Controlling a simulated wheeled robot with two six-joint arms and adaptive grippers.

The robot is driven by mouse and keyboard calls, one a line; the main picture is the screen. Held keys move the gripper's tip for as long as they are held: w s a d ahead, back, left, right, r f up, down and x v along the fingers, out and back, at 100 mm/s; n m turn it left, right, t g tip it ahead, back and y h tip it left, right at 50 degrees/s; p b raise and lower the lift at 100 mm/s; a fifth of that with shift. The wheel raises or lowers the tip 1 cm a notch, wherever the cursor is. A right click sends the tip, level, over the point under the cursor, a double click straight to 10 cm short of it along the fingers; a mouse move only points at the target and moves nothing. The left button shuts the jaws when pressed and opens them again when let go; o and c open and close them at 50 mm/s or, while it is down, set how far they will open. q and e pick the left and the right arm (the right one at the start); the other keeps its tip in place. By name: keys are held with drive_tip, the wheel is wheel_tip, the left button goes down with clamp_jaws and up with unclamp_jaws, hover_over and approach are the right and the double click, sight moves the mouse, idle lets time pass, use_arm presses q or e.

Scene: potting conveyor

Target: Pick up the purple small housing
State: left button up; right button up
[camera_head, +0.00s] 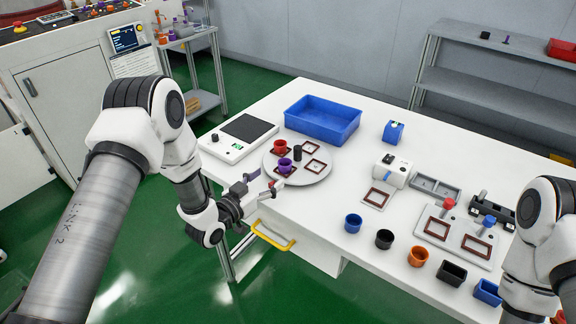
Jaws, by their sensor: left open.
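The purple small housing (285,165) is a small round cup. It stands upright on a dark red square frame on the round grey turntable (318,174), near the table's front left edge. My left gripper (265,181) is open and empty, just to the left of and in front of the purple housing, with its fingers pointing towards it. I see a gap between the fingers and the housing. My right arm is at the right edge, and its gripper does not show.
A red cup (280,146) and a black cylinder (297,153) stand close behind the purple housing. A blue bin (322,120) and a scale (238,137) are behind the turntable. Several cups line the front edge at right. A yellow handle (272,236) sticks out below the tabletop.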

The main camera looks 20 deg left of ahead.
sight(280, 166)
use_arm(q)
drive_tip(key=shift+w+d+r+p, duration=0.3)
drive_tip(key=shift+w+r+p, duration=0.1)
drive_tip(key=shift+w, duration=0.15)
drive_tip(key=shift+w+d+r+p, duration=0.25)
drive_tip(key=shift+w+r, duration=0.1)
drive_tip(key=shift+w, duration=0.2)
drive_tip(key=x, duration=0.3)
drive_tip(key=shift+f, duration=0.3)
drive_tip(key=shift+w+d+f, duration=0.15)
drive_tip(key=shift+w, duration=0.25)
drive_tip(key=shift+s, duration=0.15)
drive_tip(key=shift+c, duration=0.4)
drive_tip(key=c, duration=0.8)
use_arm(e)
drive_tip(key=shift+s+a+r, duration=0.1)
drive_tip(key=shift+s+r, duration=0.1)
drive_tip(key=shift+r, duration=0.4)
drive_tip(key=shift+s+r, duration=0.2)
drive_tip(key=shift+r, duration=0.35)
